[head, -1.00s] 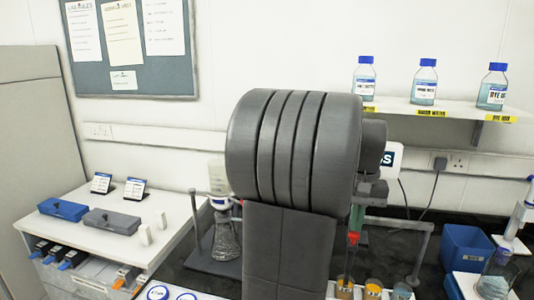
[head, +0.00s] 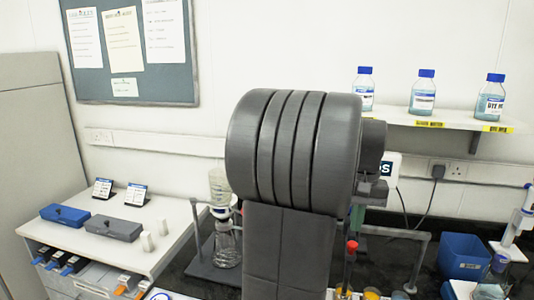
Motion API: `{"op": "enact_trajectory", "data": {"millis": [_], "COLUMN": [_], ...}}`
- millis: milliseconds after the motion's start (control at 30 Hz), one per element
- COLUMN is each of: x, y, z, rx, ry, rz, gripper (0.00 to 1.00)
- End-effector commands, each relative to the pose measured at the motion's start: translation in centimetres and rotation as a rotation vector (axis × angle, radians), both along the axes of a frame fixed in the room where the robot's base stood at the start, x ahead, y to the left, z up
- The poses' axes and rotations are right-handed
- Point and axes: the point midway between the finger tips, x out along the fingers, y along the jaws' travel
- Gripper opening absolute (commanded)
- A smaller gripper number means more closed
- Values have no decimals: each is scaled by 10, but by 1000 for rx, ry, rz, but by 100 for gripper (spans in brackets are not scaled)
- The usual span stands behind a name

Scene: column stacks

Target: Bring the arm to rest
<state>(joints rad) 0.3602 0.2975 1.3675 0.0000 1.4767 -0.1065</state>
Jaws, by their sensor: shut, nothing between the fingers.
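My grey arm (head: 293,150) rises up the middle of the head view, with a thick ribbed, rounded upper part and a flat link below it. Darker wrist parts of mine (head: 373,150) show just behind it on the right. My gripper cannot be made out; the arm hides what lies behind it. No object is seen held by the arm.
Behind the arm, a glass column over a flask (head: 228,245) stands left, and a red-topped piece (head: 351,246) stands right. A blue bin (head: 464,257) is farther right. A shelf (head: 400,116) carries bottles. A white side bench (head: 160,225) holds boxes.

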Motion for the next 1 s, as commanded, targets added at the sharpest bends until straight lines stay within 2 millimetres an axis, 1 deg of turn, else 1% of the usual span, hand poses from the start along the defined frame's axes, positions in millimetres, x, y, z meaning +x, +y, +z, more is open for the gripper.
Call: {"op": "enact_trajectory", "data": {"millis": [33,367,400,500,867,1000], "x": [0,0,0,0,0,0], "y": [0,0,0,0,0,0], "z": [-11,-45,-22,-2,63,75], "rx": [0,0,-2,-1,0,0], "ry": [0,0,-3,-3,-1,1], "rz": [0,0,0,0,0,0], "gripper": [0,0,0,0,0,0]}}
